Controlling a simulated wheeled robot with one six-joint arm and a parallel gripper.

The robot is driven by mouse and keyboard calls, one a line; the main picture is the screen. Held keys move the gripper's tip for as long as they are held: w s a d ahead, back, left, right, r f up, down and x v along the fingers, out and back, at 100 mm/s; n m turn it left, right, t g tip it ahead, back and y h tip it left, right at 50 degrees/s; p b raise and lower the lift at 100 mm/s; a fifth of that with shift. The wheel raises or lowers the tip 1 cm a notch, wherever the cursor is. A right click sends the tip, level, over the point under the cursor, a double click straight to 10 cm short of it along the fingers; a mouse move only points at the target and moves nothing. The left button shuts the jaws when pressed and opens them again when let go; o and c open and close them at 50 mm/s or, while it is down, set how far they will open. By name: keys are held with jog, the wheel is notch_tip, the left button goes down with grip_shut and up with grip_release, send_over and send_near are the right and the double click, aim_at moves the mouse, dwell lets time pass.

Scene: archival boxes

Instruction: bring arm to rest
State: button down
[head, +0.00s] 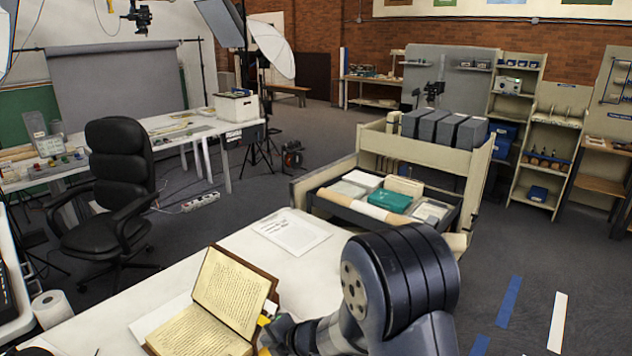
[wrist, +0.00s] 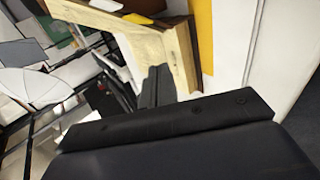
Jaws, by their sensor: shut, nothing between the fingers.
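My arm (head: 400,285) reaches across the right front of the white table (head: 300,290) in the head view, bent and close to the camera. Its far end is low beside an open book, and the fingertips are hidden there. In the wrist view my gripper (wrist: 156,84) shows as two dark fingers lying together with nothing between them. The open book (head: 230,295) has handwritten cream pages and a brown cover, and its upper page leans up.
A white sheet (head: 291,232) lies on the table. Behind stands a cart (head: 372,180) with a drawer of folders and grey boxes (head: 446,128) on top. A black office chair (head: 120,190) stands left. Open floor (head: 510,260) lies to the right.

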jog(key=w+a+f+p, duration=0.1)
jog(key=w+a+f, duration=0.1)
jog(key=w+a, duration=0.15)
jog(key=shift+s+a+f+b, duration=0.45)
jog(key=shift+s+f+b, duration=0.25)
jog(key=shift+b, duration=0.5)
jog(key=shift+s+a+f+b, duration=0.55)
jog(key=shift+s+b, duration=0.25)
jog(key=shift+b, duration=0.4)
jog(key=shift+s+a+f+b, duration=0.4)
jog(key=shift+s+f+b, duration=0.3)
jog(key=shift+b, duration=0.5)
jog(key=shift+r, duration=0.1)
